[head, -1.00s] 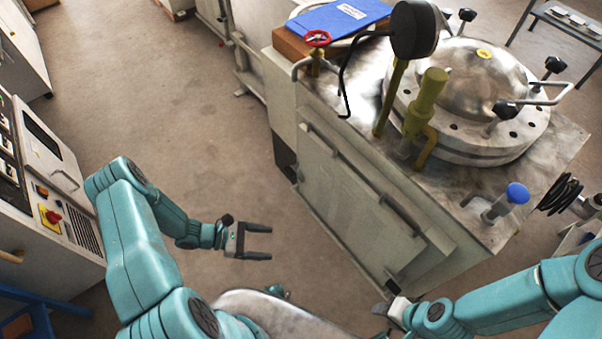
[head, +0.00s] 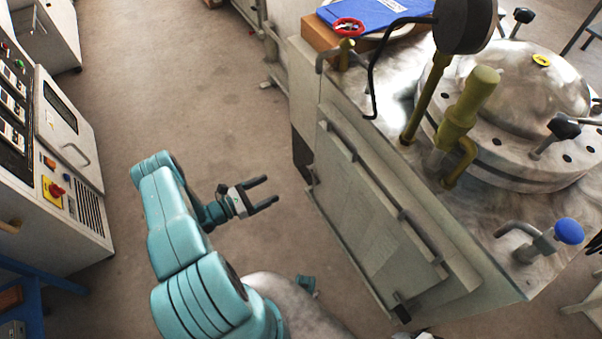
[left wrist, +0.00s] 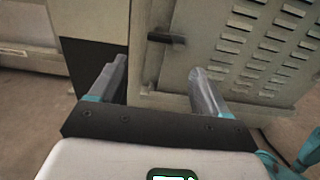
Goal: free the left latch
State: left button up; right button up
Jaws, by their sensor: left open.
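My left gripper (head: 271,190) is open and empty, in mid-air left of the grey cabinet's front panel (head: 365,205) in the head view. In the left wrist view its two fingers (left wrist: 158,65) are spread, with the louvred panel (left wrist: 225,50) beyond them. A short dark latch-like bar (left wrist: 166,38) lies at that panel's left edge, between and beyond the fingers, apart from them. In the head view, a dark latch-like piece (head: 402,314) is at the front panel's lower right corner. I cannot tell which piece is the left latch. My right gripper is not in view.
A domed metal vessel (head: 530,85) with black knobs stands on the cabinet. A blue-handled valve (head: 568,231) and a yellow-green valve (head: 465,115) rise from its top. A control cabinet (head: 60,150) stands at the left. Bare floor (head: 200,80) lies between the cabinets.

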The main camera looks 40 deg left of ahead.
aim_at(307, 174)
pick_arm(q)
jog(key=b+x, duration=0.1)
jog(key=x, duration=1.1)
jog(key=shift+f, duration=0.15)
jog(key=c, duration=1)
